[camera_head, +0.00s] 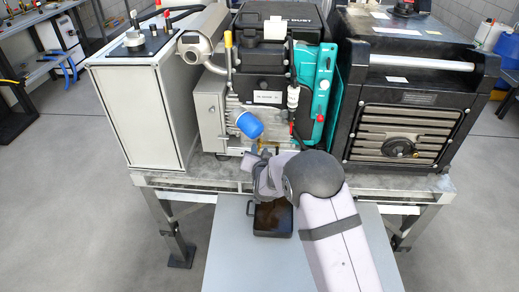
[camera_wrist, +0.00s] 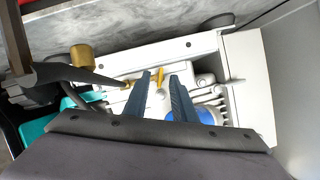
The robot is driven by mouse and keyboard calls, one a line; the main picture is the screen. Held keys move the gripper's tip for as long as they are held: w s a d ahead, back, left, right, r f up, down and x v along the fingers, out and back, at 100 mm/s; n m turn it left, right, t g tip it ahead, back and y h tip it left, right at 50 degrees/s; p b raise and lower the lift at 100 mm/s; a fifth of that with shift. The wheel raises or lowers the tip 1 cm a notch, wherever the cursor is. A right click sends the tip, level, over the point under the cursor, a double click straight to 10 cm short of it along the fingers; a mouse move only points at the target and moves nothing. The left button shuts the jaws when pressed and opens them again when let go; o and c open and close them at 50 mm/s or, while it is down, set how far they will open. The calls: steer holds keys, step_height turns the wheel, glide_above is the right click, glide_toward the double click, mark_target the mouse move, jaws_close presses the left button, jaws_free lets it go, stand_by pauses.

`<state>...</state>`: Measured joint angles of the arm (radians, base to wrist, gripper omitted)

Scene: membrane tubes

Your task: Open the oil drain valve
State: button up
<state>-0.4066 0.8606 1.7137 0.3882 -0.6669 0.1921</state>
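My arm hides most of the valve there.
A dark drain pan (camera_head: 272,218) with brownish contents sits on the grey table (camera_head: 228,250) below my gripper. A white cabinet (camera_head: 140,110) stands left of the pump and a black machine (camera_head: 410,95) right. In the wrist view a larger brass knob (camera_wrist: 82,57) is at upper left.

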steer(key=shift+w+a+f, duration=0.1)
steer(key=shift+w+f, duration=0.15)
steer(key=shift+w, duration=0.4)
jaws_close()
